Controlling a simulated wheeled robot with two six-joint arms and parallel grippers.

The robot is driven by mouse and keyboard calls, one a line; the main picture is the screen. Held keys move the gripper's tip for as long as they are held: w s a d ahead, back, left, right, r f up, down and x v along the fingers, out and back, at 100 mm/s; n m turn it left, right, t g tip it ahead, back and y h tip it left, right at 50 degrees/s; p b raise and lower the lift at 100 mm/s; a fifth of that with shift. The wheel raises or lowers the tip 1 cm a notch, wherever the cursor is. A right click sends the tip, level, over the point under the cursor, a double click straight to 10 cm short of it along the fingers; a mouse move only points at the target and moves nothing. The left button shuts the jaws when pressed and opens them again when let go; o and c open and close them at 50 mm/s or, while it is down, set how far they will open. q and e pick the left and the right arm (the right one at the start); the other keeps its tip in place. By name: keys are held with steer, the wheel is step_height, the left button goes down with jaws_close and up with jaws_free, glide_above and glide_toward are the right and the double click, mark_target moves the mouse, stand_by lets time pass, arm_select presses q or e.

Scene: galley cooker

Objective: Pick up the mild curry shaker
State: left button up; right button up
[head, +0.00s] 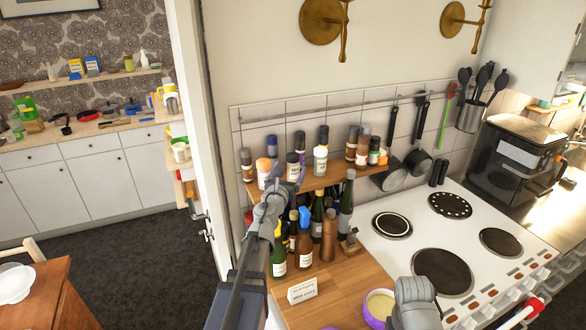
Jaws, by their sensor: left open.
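Several spice shakers stand upright on the small wooden wall shelf (328,179) above the counter. Among them are a white one with an orange cap (263,174), one with a black cap (292,166), and a pale one with a grey-green cap (320,161). Their labels are too small to read, so I cannot tell which is the mild curry shaker. My left gripper (295,184) is open and empty at the shelf's front edge, just before the black-capped shaker, and hides part of the shelf. Only a grey part of my right arm shows at the bottom; its gripper is not visible.
Bottles (304,245) crowd the counter under the shelf, close to my left arm. A small card (302,290) and a purple-rimmed bowl (379,305) are on the counter. The white cooker (466,225) is at the right, with bare hotplates. Pans and utensils hang behind it.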

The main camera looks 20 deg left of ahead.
mark_target(291, 167)
arm_select(q)
steer(key=shift+w+a+f, duration=0.1)
steer(key=shift+w+a, duration=0.1)
steer(key=shift+w, duration=0.65)
steer(key=shift+w+a+r, duration=0.1)
steer(key=shift+w+a, duration=0.1)
steer(key=shift+w, duration=0.6)
steer(key=shift+w+a+f, duration=0.1)
steer(key=shift+w+a, duration=0.1)
steer(key=shift+w, duration=0.65)
steer(key=shift+s, duration=0.1)
jaws_close()
